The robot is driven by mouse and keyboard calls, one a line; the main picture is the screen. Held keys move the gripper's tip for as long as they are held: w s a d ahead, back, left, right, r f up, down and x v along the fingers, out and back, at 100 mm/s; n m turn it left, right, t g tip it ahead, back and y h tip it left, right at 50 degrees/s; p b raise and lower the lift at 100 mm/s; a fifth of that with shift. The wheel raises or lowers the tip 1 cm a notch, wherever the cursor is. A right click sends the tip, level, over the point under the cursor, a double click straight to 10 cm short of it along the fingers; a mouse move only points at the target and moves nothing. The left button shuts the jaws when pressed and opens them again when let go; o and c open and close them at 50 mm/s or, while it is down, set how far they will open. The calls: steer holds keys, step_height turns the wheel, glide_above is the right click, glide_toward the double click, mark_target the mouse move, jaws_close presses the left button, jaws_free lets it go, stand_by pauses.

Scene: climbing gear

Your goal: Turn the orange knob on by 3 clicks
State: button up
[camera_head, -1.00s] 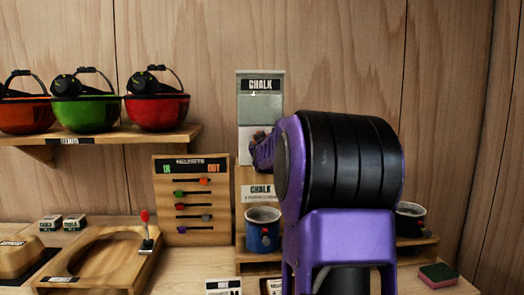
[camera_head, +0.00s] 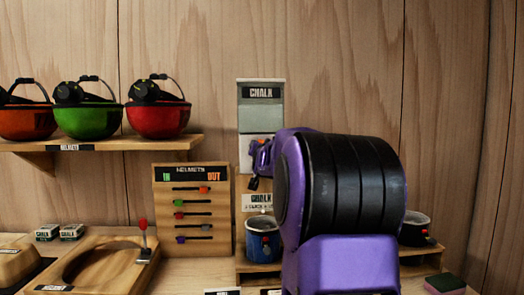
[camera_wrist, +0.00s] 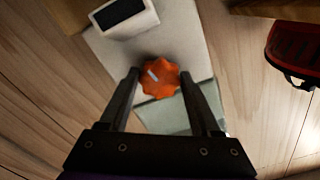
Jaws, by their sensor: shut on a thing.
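The orange knob (camera_wrist: 160,79) sits on the front of the pale chalk dispenser (camera_head: 261,118); the dispenser also shows in the wrist view (camera_wrist: 183,40). A pale mark on the knob's face slants toward upper left in the wrist view. My gripper (camera_wrist: 160,74) has one dark finger on each side of the knob and is shut on it.
A blue mug (camera_head: 256,243) stands below the dispenser. Helmets, including a red one (camera_head: 158,119), sit on the left shelf (camera_head: 110,143). A helmet board (camera_head: 191,215) with sliders stands left of the dispenser. A dark mug (camera_head: 414,230) and a sponge (camera_head: 445,284) are at right.

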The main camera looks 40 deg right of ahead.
steer(key=shift+r+m, duration=0.1)
steer(key=shift+m, duration=1.2)
steer(key=shift+m, duration=0.3)
steer(key=o, duration=1.4)
steer(key=shift+c, duration=0.2)
steer(key=shift+s+a, duration=0.1)
